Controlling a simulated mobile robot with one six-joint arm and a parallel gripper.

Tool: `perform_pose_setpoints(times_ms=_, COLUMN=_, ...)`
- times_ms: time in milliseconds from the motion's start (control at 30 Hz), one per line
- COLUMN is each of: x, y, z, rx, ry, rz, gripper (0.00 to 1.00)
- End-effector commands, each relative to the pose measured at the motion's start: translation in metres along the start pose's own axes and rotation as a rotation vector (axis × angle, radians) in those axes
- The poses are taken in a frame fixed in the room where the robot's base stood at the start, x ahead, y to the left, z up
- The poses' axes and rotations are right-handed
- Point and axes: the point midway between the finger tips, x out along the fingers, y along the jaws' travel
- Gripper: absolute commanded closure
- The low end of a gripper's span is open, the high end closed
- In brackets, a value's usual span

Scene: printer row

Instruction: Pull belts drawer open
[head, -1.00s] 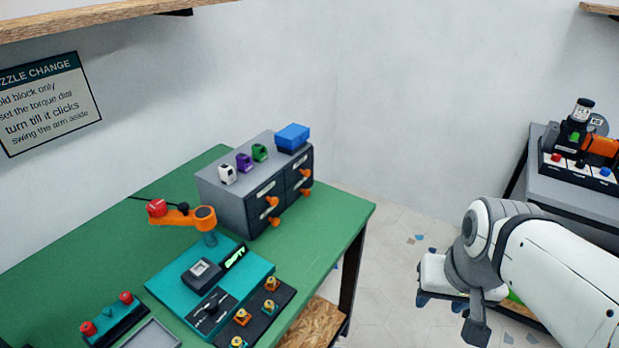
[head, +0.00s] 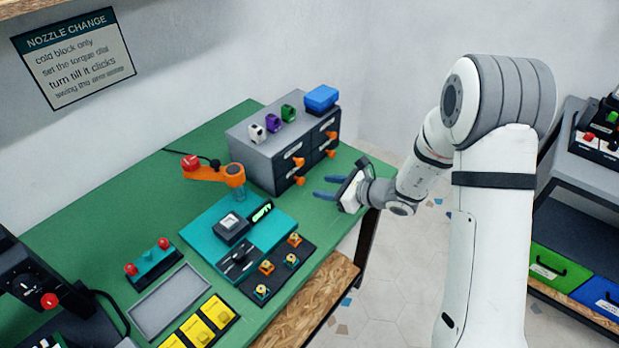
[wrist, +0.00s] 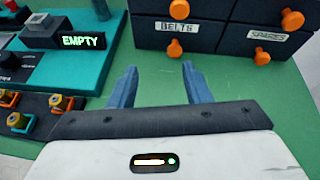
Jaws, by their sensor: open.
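The grey cabinet (head: 262,150) with dark drawers stands on the green table. In the wrist view, the belts drawer (wrist: 150,38) is the lower left one, with a white BELTS label and an orange knob (wrist: 173,49). Its knob also shows in the head view (head: 299,181). The drawer looks shut. My gripper (head: 317,186) is just in front of the cabinet, low over the table. Its two blue fingers (wrist: 160,68) are apart and empty, pointing at the drawer front. They do not touch the knob, which is ahead of them.
The spares drawer (wrist: 258,45) is right of the belts drawer. Several small blocks and a blue box (head: 321,97) sit on the cabinet. A teal station (head: 240,232) with an orange arm (head: 220,176) stands left of my gripper. Bare green table lies under the fingers.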

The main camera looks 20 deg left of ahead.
Motion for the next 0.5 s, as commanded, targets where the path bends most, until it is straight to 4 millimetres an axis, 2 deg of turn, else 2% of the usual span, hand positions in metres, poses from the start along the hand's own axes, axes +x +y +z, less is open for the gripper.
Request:
perform_pose_setpoints(times_ms=100, x=0.013, y=-0.010, z=-0.014, rx=0.091, ry=-0.007, rz=-0.053, gripper=0.56)
perform_pose_setpoints(times_ms=200, x=0.020, y=-0.014, z=-0.019, rx=0.124, ry=-0.010, rz=-0.074, gripper=0.56)
perform_pose_setpoints(times_ms=367, x=0.039, y=-0.015, z=-0.019, rx=0.131, ry=-0.010, rz=-0.078, gripper=0.56)
perform_pose_setpoints(times_ms=500, x=0.063, y=-0.017, z=-0.018, rx=0.129, ry=-0.010, rz=-0.077, gripper=0.56)
